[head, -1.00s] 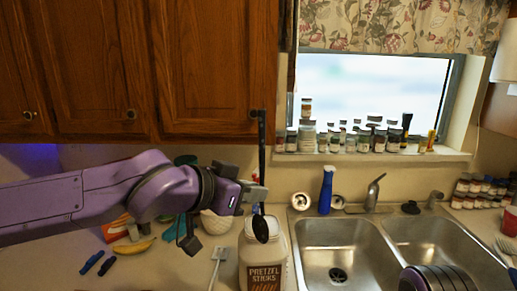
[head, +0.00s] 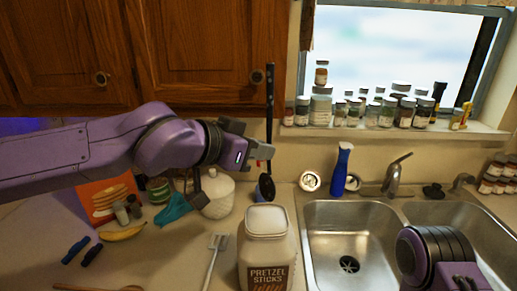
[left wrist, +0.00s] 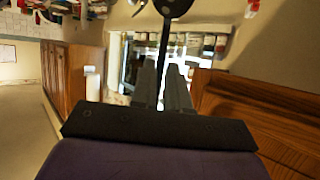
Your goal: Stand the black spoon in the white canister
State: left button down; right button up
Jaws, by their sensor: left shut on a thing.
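My left gripper (head: 262,150) is shut on the handle of the black spoon (head: 270,105). The spoon hangs upright with its bowl (head: 266,187) down, clear of the counter. In the left wrist view the spoon (left wrist: 164,45) runs out from between the fingers (left wrist: 163,88). The white canister (head: 266,250), labelled pretzel sticks, stands on the counter left of the sink. The spoon's bowl shows just above the canister's top in the head view, apart from it. How far behind it the spoon is, I cannot tell. My right gripper is out of view.
A white lidded pot (head: 217,197), teal cloth (head: 174,209) and banana (head: 122,233) are left of the canister. A white-headed utensil (head: 214,258) lies beside it. Cabinets (head: 205,55) hang behind the spoon.

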aim_at(263, 188)
pick_arm(q)
jog(key=f+b, duration=0.2)
jog(key=w+f+b, duration=0.1)
jog(key=f+b, duration=0.1)
jog(key=f, duration=0.1)
jog(key=w+f+b, duration=0.1)
jog(key=f, duration=0.2)
jog(key=shift+f+b, duration=0.1)
jog(key=shift+b, duration=0.3)
notch_tip(263, 188, down, 2)
jog(key=shift+s+f+b, duration=0.1)
jog(key=shift+s+b, duration=0.05)
jog(key=shift+b, duration=0.4)
notch_tip(263, 188, down, 9)
jog(key=b, duration=0.4)
jog(key=shift+b, duration=0.35)
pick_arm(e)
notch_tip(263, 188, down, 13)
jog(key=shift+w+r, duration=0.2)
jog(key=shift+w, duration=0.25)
pick_arm(q)
jog(key=c, duration=1)
grip_release()
jog(key=shift+c, duration=0.2)
